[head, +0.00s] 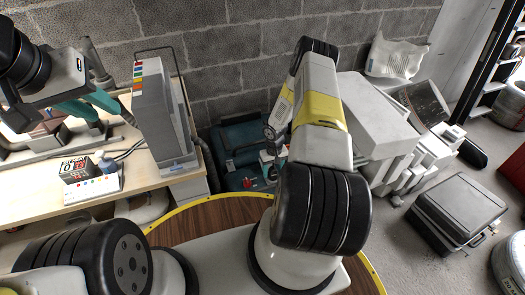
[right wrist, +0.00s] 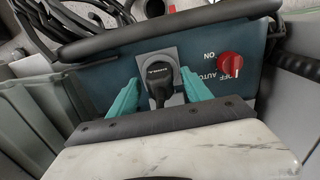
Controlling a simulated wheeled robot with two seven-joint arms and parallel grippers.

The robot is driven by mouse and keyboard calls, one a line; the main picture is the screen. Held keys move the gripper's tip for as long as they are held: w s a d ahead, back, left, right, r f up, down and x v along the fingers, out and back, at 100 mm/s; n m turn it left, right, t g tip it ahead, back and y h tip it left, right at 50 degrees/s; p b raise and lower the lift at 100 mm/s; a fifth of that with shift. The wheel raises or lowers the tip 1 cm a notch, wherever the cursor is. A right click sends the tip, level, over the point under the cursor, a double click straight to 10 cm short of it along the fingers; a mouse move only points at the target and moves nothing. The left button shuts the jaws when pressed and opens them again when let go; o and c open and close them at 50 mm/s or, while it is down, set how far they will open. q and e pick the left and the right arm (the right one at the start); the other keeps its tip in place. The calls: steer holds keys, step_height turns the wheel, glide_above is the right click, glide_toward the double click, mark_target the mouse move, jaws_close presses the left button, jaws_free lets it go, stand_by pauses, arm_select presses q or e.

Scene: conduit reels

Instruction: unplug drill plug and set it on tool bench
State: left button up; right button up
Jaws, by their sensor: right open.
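In the right wrist view a black drill plug (right wrist: 158,88) sits in a grey socket plate (right wrist: 172,60) on a dark blue-green panel (right wrist: 105,75). My right gripper (right wrist: 160,84) is open, with one teal finger on each side of the plug. I cannot tell if either finger touches it. In the head view my right gripper (head: 270,155) is low by the dark teal machine (head: 238,135), and the plug is too small to make out. The tool bench (head: 140,180) has a pale wooden top, at the left. My left gripper (head: 92,106) hangs over it; its jaw gap is unclear.
A red knob (right wrist: 230,65) marked ON, AUTO and OFF is right of the socket. A tall grey case (head: 160,115) and a small box (head: 78,168) stand on the bench. Grey cases (head: 375,120) crowd the right arm. Bare bench top shows near the front edge.

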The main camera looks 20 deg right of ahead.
mark_target(273, 168)
steer(key=shift+f, duration=0.9)
stand_by(0.6)
jaws_close()
steer(key=shift+r, duration=0.1)
steer(key=shift+r, duration=2.95)
